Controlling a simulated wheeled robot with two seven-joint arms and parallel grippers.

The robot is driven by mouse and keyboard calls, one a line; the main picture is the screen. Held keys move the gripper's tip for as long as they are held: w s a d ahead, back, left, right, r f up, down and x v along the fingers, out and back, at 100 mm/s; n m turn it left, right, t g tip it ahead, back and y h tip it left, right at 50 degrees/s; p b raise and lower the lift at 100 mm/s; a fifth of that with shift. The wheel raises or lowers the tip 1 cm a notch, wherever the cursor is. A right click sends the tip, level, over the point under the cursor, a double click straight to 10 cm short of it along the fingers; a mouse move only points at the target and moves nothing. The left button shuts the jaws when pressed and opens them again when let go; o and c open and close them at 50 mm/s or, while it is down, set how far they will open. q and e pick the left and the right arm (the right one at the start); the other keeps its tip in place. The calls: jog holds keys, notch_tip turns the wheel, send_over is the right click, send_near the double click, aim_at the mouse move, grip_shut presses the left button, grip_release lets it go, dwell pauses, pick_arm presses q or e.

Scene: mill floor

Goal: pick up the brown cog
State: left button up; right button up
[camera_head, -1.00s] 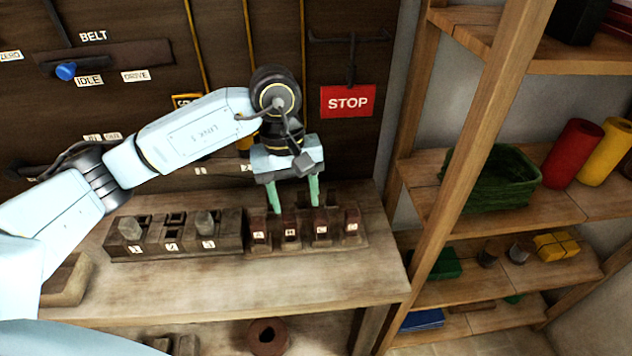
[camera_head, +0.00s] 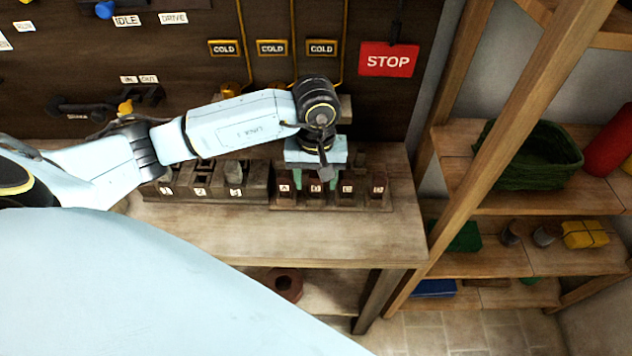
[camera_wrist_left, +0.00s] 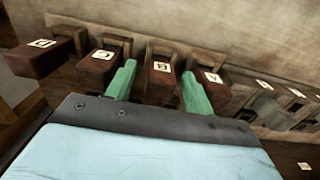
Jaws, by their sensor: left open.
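A brown ring-shaped piece with a dark central hole (camera_head: 284,285), which looks like the brown cog, lies on the lower shelf under the workbench in the head view. My left gripper (camera_head: 315,178) is above the bench at the row of lettered dark-red blocks, well above and behind the ring. Its green fingers are apart. In the wrist view the left gripper (camera_wrist_left: 158,74) has its fingertips either side of the block marked B (camera_wrist_left: 160,82), and I cannot tell if they touch it. The ring is not in the wrist view. My right gripper is not in view.
The bench top (camera_head: 340,235) is bare in front of the block row. A numbered rack (camera_head: 215,185) stands left of it. A wooden shelf post (camera_head: 490,150) rises at the right. A green basket (camera_head: 530,155) sits on the shelving. My own pale body covers the lower left.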

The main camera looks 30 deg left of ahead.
pick_arm(q)
jog(key=shift+f, duration=0.75)
jog(key=c, duration=1)
